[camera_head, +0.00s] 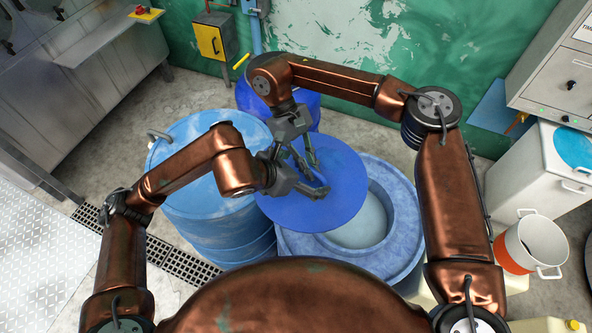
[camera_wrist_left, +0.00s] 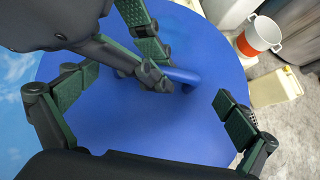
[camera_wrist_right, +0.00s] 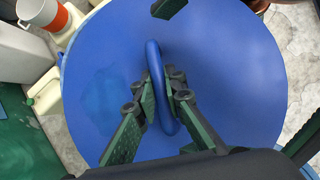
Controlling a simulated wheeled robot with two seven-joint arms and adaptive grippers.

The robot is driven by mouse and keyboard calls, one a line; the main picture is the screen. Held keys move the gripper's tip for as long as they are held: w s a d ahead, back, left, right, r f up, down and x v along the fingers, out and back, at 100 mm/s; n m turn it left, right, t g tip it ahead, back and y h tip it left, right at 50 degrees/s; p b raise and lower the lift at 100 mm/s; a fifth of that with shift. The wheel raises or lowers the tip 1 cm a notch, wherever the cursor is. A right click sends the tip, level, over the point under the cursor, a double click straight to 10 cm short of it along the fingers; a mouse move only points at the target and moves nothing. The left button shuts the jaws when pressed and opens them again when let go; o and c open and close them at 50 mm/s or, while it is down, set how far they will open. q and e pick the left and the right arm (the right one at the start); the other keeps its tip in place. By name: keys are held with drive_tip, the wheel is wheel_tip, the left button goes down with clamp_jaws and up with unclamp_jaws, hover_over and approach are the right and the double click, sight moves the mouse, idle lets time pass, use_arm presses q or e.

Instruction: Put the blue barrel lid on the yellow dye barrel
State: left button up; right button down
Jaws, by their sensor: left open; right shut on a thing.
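The blue barrel lid (camera_head: 335,205) is a wide round disc with a loop handle. In the head view it overlaps the left part of an open blue tub-like barrel (camera_head: 397,252) with a pale round opening; whether it touches the rim cannot be told. My right gripper (camera_head: 308,165) is shut on the lid's handle (camera_wrist_right: 160,85), clear in the right wrist view. My left gripper (camera_head: 308,186) is open and empty close over the lid, with the handle and right gripper between its spread fingers in the left wrist view. No barrel looks yellow.
A light blue barrel (camera_head: 205,215) stands left of the lid and a deep blue one (camera_head: 298,97) behind it. A white and orange pot (camera_head: 532,243) stands at right, near pale jerrycans (camera_head: 540,325). A metal counter (camera_head: 75,75) is at back left.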

use_arm(q)
drive_tip(key=shift+x, duration=1.6)
drive_tip(key=shift+c, duration=0.4)
drive_tip(key=shift+s+d, duration=0.1)
drive_tip(key=c, duration=1.3)
use_arm(e)
drive_tip(key=shift+a+r, duration=0.1)
use_arm(q)
drive_tip(key=shift+c, duration=0.4)
use_arm(e)
drive_tip(key=c, duration=2.5)
unclamp_jaws()
drive_tip(key=o, duration=0.6)
